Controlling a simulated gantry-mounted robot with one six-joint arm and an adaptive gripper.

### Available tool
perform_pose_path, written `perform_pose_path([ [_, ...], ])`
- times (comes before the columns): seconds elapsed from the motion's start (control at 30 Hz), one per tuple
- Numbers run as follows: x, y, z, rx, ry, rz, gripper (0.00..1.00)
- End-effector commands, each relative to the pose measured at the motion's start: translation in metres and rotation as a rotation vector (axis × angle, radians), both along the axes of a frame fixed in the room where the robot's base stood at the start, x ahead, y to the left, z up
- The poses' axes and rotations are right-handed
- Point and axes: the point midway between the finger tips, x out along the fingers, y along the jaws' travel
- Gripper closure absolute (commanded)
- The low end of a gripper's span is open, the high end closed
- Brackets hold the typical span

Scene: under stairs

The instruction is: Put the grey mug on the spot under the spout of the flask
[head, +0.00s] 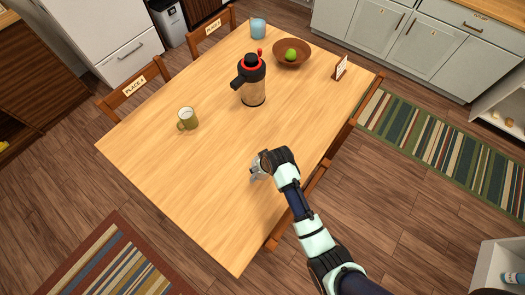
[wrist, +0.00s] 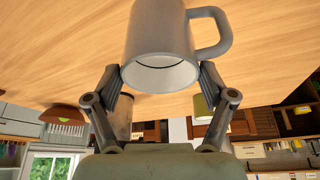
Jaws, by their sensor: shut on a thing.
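The grey mug (wrist: 158,30) is between the two fingers of my gripper (wrist: 160,78) in the wrist view, its handle to the right. The wrist picture is upside down, and the mug looks upright. In the head view my gripper (head: 262,163) is over the near right part of the table, with a little of the grey mug (head: 256,172) showing. Whether the mug touches the table is unclear. The flask (head: 254,93), wood-coloured with a black and red top, stands farther back. Its black spout (head: 237,84) points left, over bare tabletop.
An olive mug (head: 187,119) stands left of the flask. The tabletop (head: 205,170) between my gripper, the olive mug and the flask is clear.

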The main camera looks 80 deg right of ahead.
Motion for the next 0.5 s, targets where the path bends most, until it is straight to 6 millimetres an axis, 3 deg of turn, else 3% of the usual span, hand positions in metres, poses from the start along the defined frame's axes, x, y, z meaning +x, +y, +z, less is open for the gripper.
perform_pose_path([
  [0.23, 0.001, -0.001, -0.014, -0.002, -0.002, 0.000, 0.87],
  [0.4, 0.000, 0.000, -0.043, 0.000, 0.000, 0.000, 0.87],
  [0.5, 0.001, -0.001, -0.050, -0.002, -0.002, 0.000, 0.87],
])
